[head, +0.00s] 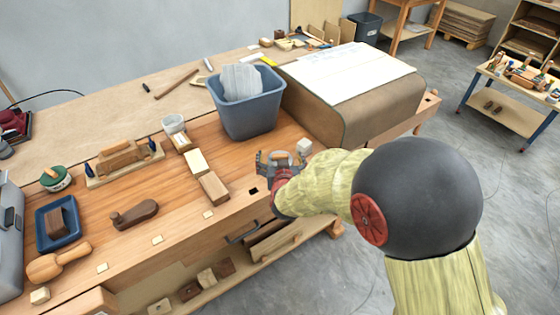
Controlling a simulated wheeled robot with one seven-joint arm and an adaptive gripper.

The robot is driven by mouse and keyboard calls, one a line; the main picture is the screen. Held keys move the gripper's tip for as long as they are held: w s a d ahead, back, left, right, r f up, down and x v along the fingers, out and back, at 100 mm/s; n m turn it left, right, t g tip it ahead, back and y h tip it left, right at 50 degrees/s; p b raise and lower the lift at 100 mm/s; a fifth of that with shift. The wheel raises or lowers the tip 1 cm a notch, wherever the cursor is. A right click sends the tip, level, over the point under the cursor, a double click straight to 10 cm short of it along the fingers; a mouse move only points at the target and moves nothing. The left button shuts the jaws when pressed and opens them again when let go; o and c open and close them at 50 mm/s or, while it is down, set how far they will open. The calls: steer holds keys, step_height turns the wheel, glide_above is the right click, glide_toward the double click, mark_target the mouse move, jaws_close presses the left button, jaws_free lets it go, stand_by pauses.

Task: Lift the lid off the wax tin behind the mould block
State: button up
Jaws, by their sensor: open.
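A round green tin (55,179) with a knob on top stands at the left of the bench; it looks like the wax tin, but I cannot be sure. Its top looks to be in place. A large brown block with a curved front edge (384,112), which may be the mould block, lies at the right of the bench with white sheets on top. What is directly behind it is partly hidden.
A blue-grey bin (250,112) with crumpled material stands mid-bench.

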steer(key=shift+c, duration=0.6)
steer(key=c, duration=1.1)
steer(key=shift+c, duration=0.7)
